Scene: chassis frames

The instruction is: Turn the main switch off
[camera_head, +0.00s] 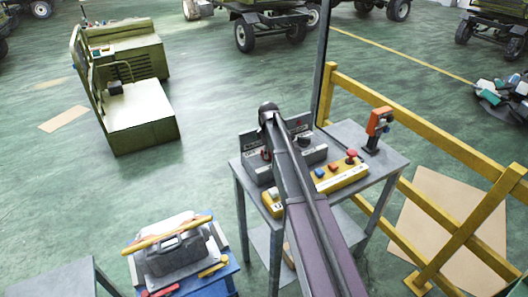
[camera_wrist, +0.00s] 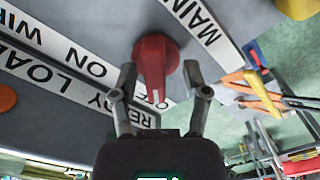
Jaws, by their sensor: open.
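The main switch, a red rotary handle (camera_wrist: 155,58), sits on a grey panel in the wrist view, beside a white label that reads "MAIN". Its narrow end points down the picture, between my fingers. The word "ON" (camera_wrist: 97,69) is to its left; lettering by its lower end is partly hidden. My gripper (camera_wrist: 160,80) is open, with one finger on each side of the handle; I cannot tell whether either touches it. In the head view a small red part (camera_head: 265,155) shows on the panel left of my arm, which hides my gripper.
The panel stands on a grey table (camera_head: 395,157) with a yellow button box (camera_head: 342,179) and an orange device (camera_head: 379,121). A yellow railing (camera_head: 440,138) runs along the right. A grey case (camera_head: 172,255) sits at lower left.

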